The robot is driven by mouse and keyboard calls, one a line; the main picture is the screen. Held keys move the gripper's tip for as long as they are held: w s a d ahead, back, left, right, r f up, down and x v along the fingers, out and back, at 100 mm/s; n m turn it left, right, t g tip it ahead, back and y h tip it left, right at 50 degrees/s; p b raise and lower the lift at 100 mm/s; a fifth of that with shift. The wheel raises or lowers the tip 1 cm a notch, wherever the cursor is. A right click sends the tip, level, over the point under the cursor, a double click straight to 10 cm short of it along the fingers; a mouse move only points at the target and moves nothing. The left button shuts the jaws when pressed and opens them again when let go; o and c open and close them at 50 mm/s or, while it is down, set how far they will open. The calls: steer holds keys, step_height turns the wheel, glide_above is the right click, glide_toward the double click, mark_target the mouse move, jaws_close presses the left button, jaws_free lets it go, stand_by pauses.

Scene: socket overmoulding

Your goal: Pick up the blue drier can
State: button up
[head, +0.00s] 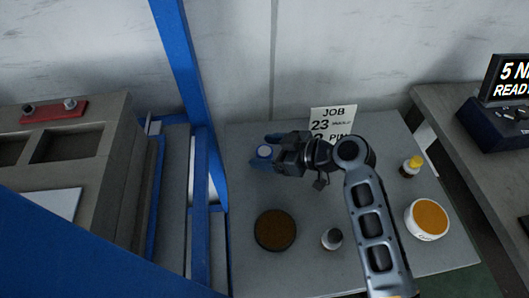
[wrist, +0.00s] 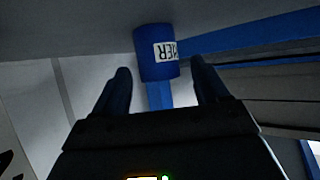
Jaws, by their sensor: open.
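The blue drier can (head: 264,152) stands at the back left of the grey table in the head view, with a pale round mark on its top. In the wrist view the blue can (wrist: 155,52) shows a white label with partly readable black letters. My gripper (head: 272,150) reaches in from the right at the can. In the wrist view my gripper (wrist: 160,82) is open, with one dark finger on each side of the can's line. The can appears between or just beyond the fingertips; I cannot tell whether either finger touches it.
On the table (head: 330,275) are a brown-filled round dish (head: 275,230), a small dark-capped jar (head: 332,239), a yellow-capped bottle (head: 411,166) and a white tub with orange contents (head: 427,219). A job card (head: 333,121) stands behind my gripper. A blue frame post (head: 186,75) rises left of the can.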

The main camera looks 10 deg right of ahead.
steer(key=shift+w+a+f, duration=0.25)
steer(key=shift+a+f, duration=0.05)
steer(key=shift+a, duration=0.1)
steer(key=c, duration=1)
steer(key=shift+c, duration=0.4)
steer(key=shift+r, duration=0.15)
